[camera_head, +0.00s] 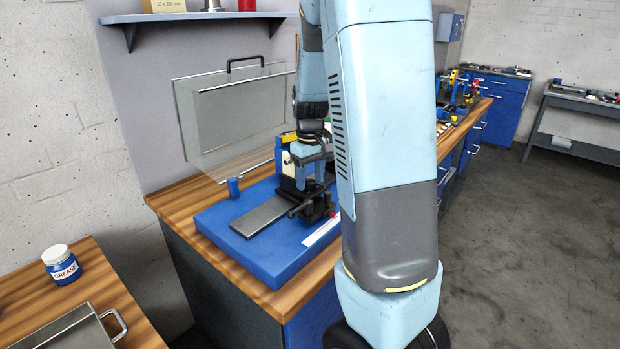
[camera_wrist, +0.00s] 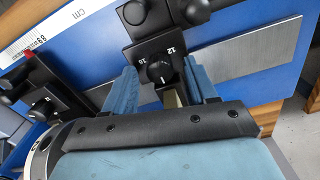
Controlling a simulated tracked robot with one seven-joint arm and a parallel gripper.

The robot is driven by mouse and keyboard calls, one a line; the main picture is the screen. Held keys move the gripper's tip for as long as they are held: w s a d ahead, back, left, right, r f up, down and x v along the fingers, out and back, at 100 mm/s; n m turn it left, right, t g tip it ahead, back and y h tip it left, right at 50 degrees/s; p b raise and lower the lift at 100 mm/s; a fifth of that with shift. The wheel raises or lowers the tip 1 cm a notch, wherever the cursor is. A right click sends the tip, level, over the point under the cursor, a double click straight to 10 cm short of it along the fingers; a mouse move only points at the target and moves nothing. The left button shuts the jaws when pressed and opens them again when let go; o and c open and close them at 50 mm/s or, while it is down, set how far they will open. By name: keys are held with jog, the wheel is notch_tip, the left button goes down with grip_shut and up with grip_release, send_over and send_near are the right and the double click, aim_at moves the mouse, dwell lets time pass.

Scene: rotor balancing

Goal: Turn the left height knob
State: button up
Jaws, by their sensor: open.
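My gripper (camera_wrist: 161,82) is open, with one pale blue finger on each side of the knob. I cannot tell whether the fingers touch it. In the head view my gripper (camera_head: 311,168) points down over the black fixture (camera_head: 308,205) on the blue base plate (camera_head: 262,252). The knob itself is too small to make out there. A second black block (camera_wrist: 40,95) stands left in the wrist view, with a red part beside it.
A grey metal bar (camera_head: 258,217) lies on the base plate beside the fixture. A clear guard (camera_head: 235,110) with a black handle rises behind. A white ruler (camera_wrist: 48,28) runs along the plate.

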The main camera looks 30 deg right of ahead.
jog(key=shift+f, duration=0.15)
jog(key=c, duration=1.1)
jog(key=shift+o, duration=0.2)
